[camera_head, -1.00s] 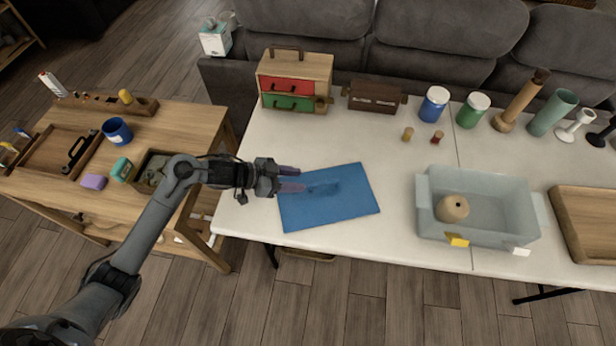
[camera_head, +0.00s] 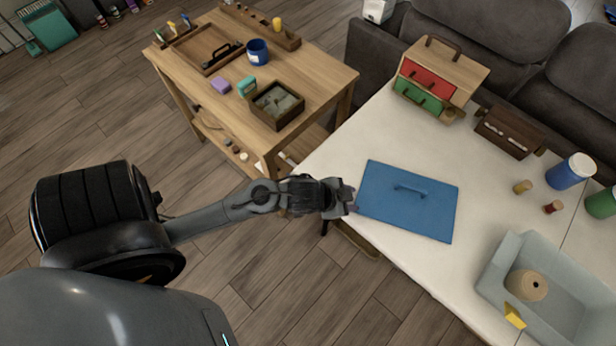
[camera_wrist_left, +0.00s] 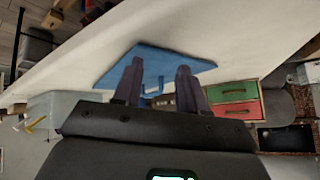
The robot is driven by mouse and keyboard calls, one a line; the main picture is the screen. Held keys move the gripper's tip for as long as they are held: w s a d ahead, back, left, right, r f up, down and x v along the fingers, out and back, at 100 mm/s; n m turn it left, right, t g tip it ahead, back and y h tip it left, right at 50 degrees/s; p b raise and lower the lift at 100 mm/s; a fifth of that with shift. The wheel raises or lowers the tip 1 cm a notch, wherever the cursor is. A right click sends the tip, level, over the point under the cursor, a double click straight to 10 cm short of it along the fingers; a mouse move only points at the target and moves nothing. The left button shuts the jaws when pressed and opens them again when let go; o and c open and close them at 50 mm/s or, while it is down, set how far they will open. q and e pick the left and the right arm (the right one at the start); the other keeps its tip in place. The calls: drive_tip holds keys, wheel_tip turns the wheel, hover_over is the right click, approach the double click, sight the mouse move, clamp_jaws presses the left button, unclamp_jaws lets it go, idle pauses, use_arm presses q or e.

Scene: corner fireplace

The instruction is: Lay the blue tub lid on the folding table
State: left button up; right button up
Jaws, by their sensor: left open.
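The blue tub lid (camera_head: 407,204) lies flat on the white folding table (camera_head: 469,163), near its left end, with its handle facing up. My left gripper (camera_head: 350,198) is just off the lid's left edge, open, with nothing between its fingers. In the left wrist view the lid (camera_wrist_left: 190,64) shows behind the two spread fingers (camera_wrist_left: 160,85), apart from them. The grey-blue tub (camera_head: 503,262) stands uncovered on the table at the lower right, with a tan roll (camera_head: 527,285) in it. My right gripper is not in view.
A small drawer chest (camera_head: 440,80), a dark brown box (camera_head: 509,132), jars and two small pegs stand along the table's back. A wooden workbench (camera_head: 325,75) with trays and a blue mug (camera_head: 257,52) is at the upper left. The table between lid and tub is clear.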

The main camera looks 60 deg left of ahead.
use_arm(q)
drive_tip(key=s+n+g+y, duration=0.1)
drive_tip(key=s+n+g, duration=0.2)
drive_tip(key=s, duration=1)
drive_tip(key=shift+d+g, duration=0.3)
drive_tip(key=shift+g, duration=0.6)
drive_tip(key=shift+r, duration=0.15)
